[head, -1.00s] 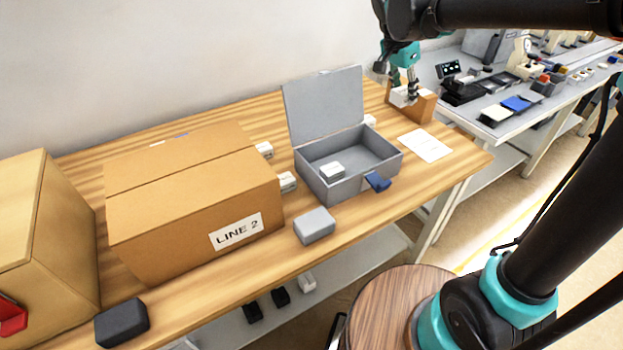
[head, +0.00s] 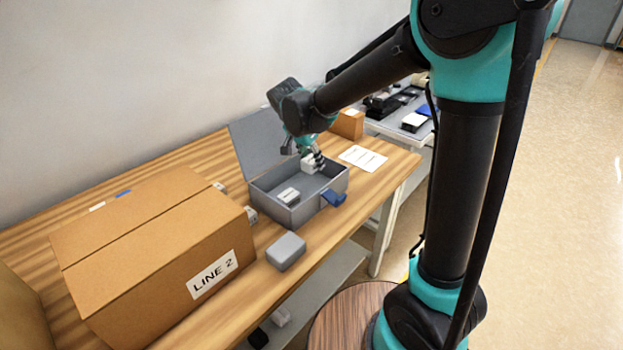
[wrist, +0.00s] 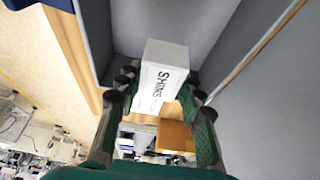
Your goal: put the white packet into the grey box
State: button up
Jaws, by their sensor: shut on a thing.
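The grey box (head: 318,207) stands open on the wooden table, its lid (head: 258,142) raised at the back and a blue latch (head: 334,198) at its front. My gripper (head: 313,164) is at the box's back right part, pointing down, shut on a white packet (head: 307,168). In the wrist view the packet (wrist: 161,82) sits between the fingers (wrist: 160,98) and reads "SHIMS". The packet is over or just within the box opening; I cannot tell whether it touches the floor. Another white packet (head: 289,196) lies inside the box at the front left.
A large cardboard box (head: 150,240) marked "LINE 2" stands to the left. A small grey case (head: 286,250) lies in front of the grey box. White packets (head: 251,215) show beside the cardboard box. A paper sheet (head: 362,158) and a brown box (head: 347,124) are to the right.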

aim_at(306, 163)
jog(key=shift+f, duration=3.6)
jog(key=shift+f, duration=0.15)
jog(key=o, duration=1.2)
jog(key=v, duration=1.2)
